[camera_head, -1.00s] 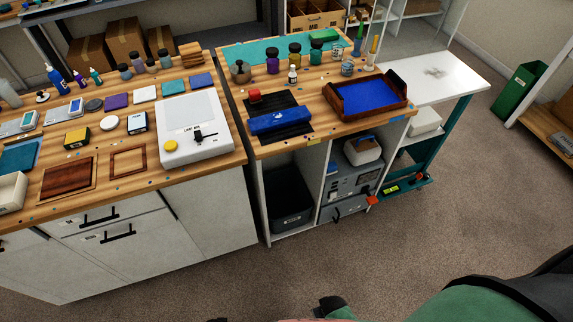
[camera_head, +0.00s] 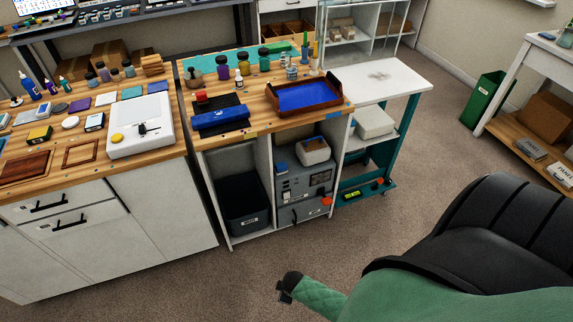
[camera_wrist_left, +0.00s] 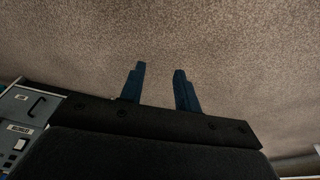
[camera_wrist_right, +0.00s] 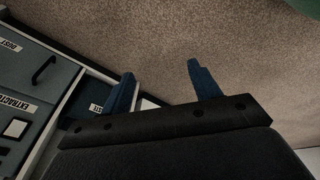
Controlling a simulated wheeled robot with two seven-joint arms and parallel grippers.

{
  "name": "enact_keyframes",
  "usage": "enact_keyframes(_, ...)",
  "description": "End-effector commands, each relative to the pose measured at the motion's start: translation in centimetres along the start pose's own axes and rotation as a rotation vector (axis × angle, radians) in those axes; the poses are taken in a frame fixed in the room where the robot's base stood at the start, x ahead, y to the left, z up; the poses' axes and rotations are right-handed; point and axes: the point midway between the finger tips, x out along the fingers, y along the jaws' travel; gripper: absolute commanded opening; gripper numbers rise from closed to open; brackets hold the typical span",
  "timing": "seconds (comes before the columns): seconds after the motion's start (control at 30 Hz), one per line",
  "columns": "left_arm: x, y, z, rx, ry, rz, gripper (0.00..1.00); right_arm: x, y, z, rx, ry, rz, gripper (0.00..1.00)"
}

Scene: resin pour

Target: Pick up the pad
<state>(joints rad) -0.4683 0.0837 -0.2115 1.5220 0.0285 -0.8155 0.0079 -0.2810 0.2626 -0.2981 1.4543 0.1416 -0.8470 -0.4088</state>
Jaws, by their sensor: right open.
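I cannot tell which is the pad meant. No pad shows in either wrist view.
A white machine (camera_head: 140,125) stands beside the pads. The second bench holds a blue roll (camera_head: 220,117), several bottles and a wooden tray (camera_head: 336,102). A black bin (camera_head: 243,204) sits below. A large green and black shape (camera_head: 460,245) fills the lower right. Carpet before the cabinets is clear.

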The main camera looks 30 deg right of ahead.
Motion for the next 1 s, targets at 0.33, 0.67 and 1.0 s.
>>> enact_keyframes(0.33, -0.5, 3.6, -3.6, 0.003, 0.109, 0.060, 0.32, -1.7, 17.3, -8.7, -0.775, 0.045, 0.101, 0.62)
enact_keyframes(0.67, -2.8, 6.8, -6.5, 0.004, 0.211, 0.121, 0.32, -7.0, 29.9, -12.3, -1.481, -0.034, 0.162, 0.62)
enact_keyframes(1.0, -5.9, 9.3, -8.4, 0.003, 0.298, 0.178, 0.32, -13.2, 38.9, -11.7, -2.057, -0.166, 0.132, 0.62)
